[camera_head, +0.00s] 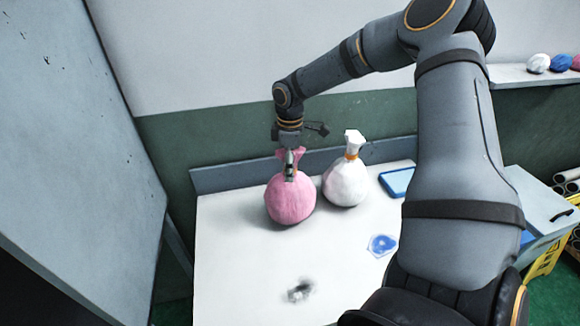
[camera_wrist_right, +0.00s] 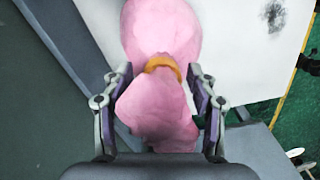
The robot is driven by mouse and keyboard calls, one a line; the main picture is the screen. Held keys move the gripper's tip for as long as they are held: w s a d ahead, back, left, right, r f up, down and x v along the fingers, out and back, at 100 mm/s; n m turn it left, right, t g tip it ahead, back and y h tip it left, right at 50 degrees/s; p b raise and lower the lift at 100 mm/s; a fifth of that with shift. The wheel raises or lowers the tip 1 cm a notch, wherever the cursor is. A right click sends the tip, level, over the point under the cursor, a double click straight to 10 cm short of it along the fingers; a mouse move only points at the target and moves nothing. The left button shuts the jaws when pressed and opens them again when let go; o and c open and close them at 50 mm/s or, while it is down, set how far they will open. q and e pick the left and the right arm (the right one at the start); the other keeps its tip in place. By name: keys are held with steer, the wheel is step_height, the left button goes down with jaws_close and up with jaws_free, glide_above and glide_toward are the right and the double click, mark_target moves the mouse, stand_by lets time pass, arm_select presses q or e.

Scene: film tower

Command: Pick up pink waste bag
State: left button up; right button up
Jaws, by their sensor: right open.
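The pink waste bag (camera_head: 290,200) stands upright on the white table, a round bag with a gathered neck. My right gripper (camera_head: 290,165) is above it, pointing down at its neck. In the right wrist view the pink bag (camera_wrist_right: 160,35) shows an orange tie around its neck. The bag's gathered top lies between the two open fingers of my right gripper (camera_wrist_right: 163,100). Whether either finger touches it, I cannot tell. My left gripper is not in view.
A white bag (camera_head: 345,182) with an orange tie stands close on the right of the pink one. A blue tray (camera_head: 397,182) and a small blue item (camera_head: 382,244) lie on the table (camera_head: 240,290). A dark smudge marks the front. A raised ledge (camera_head: 225,178) runs behind.

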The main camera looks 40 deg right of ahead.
steer(key=shift+s+r, duration=0.1)
steer(key=shift+s, duration=0.05)
steer(key=c, duration=0.4)
jaws_close()
